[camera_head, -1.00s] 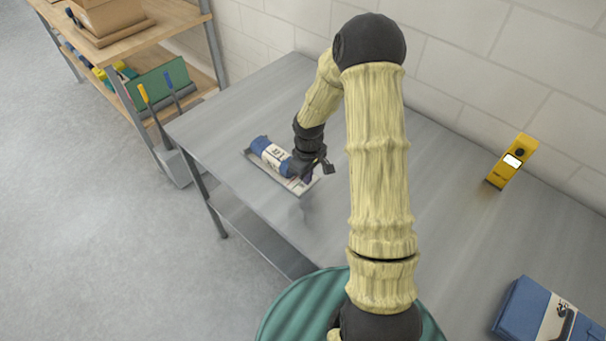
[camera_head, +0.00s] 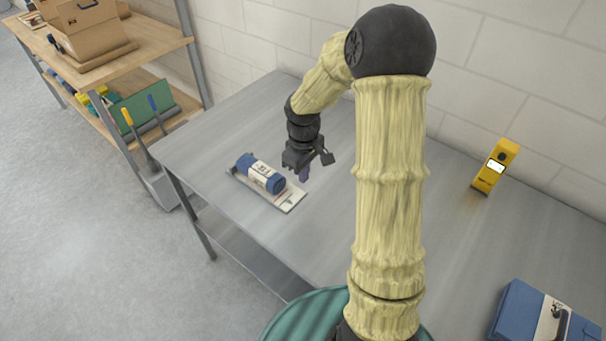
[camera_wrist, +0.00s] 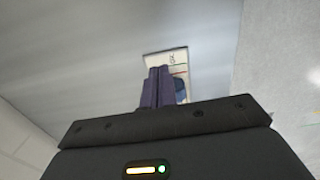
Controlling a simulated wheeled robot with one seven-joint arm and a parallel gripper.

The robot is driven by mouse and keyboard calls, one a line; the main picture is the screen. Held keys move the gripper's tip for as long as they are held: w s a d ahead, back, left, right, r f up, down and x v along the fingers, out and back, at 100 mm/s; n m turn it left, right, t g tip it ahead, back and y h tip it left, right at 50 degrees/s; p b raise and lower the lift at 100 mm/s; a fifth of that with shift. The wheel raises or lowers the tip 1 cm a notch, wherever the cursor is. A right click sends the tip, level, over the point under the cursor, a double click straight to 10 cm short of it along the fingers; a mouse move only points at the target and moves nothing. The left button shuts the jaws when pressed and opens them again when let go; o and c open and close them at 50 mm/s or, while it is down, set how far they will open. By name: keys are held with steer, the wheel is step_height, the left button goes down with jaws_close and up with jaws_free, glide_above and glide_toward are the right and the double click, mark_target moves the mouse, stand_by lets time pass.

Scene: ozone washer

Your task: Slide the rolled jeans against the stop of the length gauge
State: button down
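The rolled jeans (camera_head: 263,174), a blue roll with a white printed band, lie on the length gauge (camera_head: 290,201), a flat pale plate on the table. A bare strip of the plate shows at its near right end. The far left end, beyond the roll, is too small to tell whether the roll touches a stop. My gripper (camera_head: 304,175) is above the table, right of the roll and apart from it. In the wrist view, its purple fingers (camera_wrist: 158,88) are together and empty. Behind them show the gauge (camera_wrist: 168,60) and part of the blue roll (camera_wrist: 181,88), mostly hidden.
A yellow device (camera_head: 494,167) with a small screen stands near the wall. A blue folded item (camera_head: 520,308) lies at the near right. A wooden shelf (camera_head: 130,60) with boxes stands past the table's left end. The grey table (camera_head: 225,130) is clear around the gauge.

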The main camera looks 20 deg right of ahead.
steer(key=shift+s, duration=0.1)
steer(key=s+a+r+m+t, duration=0.1)
steer(key=s+a+r+m, duration=0.1)
steer(key=s, duration=0.5)
steer(key=s+a+r+m+t, duration=0.1)
steer(key=s+a+r+m, duration=0.1)
steer(key=s+r+m, duration=0.2)
steer(key=s, duration=0.3)
steer(key=shift+s+a+r+m+t, duration=0.15)
steer(key=shift+s+r+m+t, duration=0.15)
steer(key=shift+s+t, duration=0.1)
